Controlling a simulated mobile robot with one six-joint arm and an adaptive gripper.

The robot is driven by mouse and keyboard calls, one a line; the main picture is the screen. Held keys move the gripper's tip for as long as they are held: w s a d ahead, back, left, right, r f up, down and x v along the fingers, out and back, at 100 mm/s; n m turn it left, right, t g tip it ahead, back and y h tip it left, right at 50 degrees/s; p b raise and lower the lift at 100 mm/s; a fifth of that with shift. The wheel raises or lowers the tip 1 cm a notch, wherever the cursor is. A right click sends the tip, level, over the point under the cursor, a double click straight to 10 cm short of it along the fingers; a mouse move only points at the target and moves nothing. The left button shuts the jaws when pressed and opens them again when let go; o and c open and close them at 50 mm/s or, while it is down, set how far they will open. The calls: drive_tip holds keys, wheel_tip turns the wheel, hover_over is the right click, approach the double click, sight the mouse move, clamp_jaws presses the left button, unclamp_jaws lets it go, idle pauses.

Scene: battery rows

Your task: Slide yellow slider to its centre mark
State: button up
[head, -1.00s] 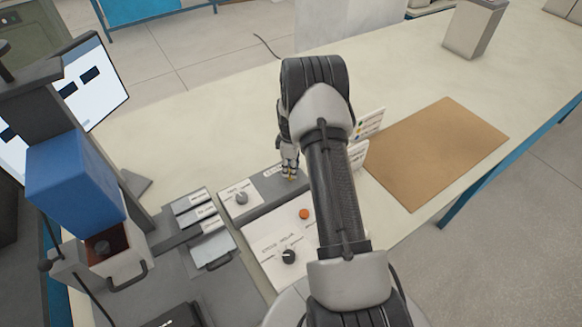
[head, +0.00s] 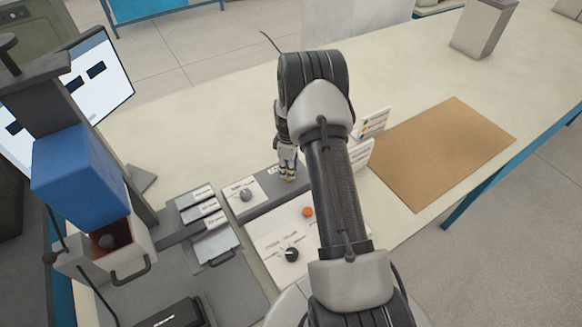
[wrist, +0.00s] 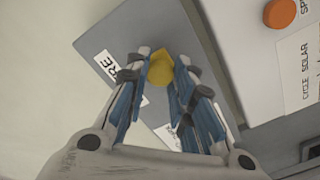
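The yellow slider (wrist: 160,70) is a small rounded knob on a grey strip (wrist: 185,30) of the control panel. In the wrist view it sits between the two fingertips of my gripper (wrist: 163,62), with both blue-padded fingers against its sides as far as I can see. A white label (wrist: 112,70) ending in "RE" lies just left of the knob, partly behind a finger. In the head view my gripper (head: 288,178) points down at the strip, and only a speck of yellow shows at its tips. The slider's track is hidden.
An orange button (head: 308,211), a dark dial (head: 291,255) and a smaller dial (head: 245,195) are on the panel near my gripper. White label cards (head: 372,122) stand behind my arm. A brown mat (head: 440,155) lies to the right. A blue machine (head: 80,175) stands left.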

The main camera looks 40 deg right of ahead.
drive_tip(key=o, duration=0.5)
drive_tip(key=shift+r, duration=0.1)
wheel_tip(320, 180, up, 12)
idle(0.5)
idle(0.5)
